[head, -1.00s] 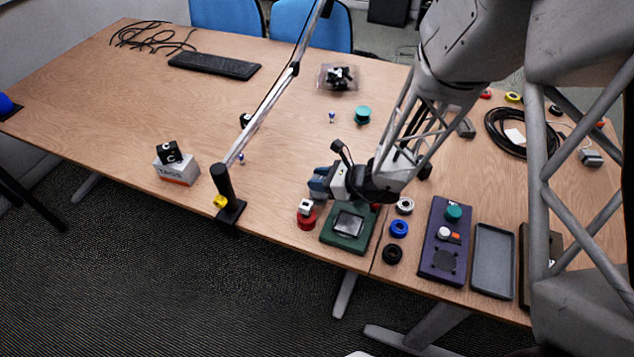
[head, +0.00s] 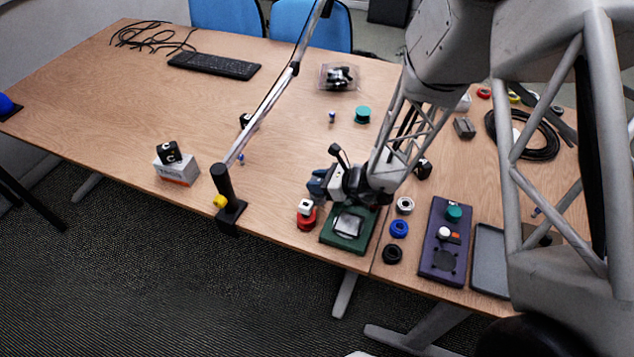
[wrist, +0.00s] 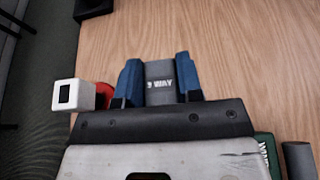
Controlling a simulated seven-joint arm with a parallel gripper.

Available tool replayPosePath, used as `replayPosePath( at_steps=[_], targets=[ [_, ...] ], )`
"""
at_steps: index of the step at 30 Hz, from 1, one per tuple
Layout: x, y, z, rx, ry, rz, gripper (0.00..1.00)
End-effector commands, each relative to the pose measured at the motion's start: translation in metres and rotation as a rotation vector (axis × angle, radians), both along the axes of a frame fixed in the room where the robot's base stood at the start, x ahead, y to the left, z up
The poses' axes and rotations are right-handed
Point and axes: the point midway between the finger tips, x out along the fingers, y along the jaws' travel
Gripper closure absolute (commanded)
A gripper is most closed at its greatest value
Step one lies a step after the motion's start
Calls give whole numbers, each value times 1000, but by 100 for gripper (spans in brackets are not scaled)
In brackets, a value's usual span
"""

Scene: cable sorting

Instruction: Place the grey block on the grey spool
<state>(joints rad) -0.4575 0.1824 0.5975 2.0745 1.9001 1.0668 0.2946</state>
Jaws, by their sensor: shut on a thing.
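My gripper (wrist: 159,80) is shut on a grey block (wrist: 160,78) marked "9 WAY", which sits between the blue fingers in the wrist view. In the head view my gripper (head: 317,183) is near the table's front edge, above and left of the green tray; the held block cannot be made out there. The grey spool (head: 405,205) appears to be the pale grey ring at the back of a short column of spools, right of my gripper and apart from it. I cannot make out the spool in the wrist view.
A blue spool (head: 399,229) and a black spool (head: 392,254) lie in front of the grey one. A red spool with a white cube (head: 305,208) stands left of the green tray (head: 335,240). A purple panel (head: 437,265) lies right. A black post (head: 227,195) stands left.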

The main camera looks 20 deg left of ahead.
Motion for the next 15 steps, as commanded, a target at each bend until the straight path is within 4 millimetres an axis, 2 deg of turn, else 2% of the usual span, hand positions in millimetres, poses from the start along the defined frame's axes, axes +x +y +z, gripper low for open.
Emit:
replayPosePath(
  at_steps=[4,15],
  targets=[
    [0,0,-7,0,0,0,90],
    [0,0,-9,0,0,0,90]
  ],
)
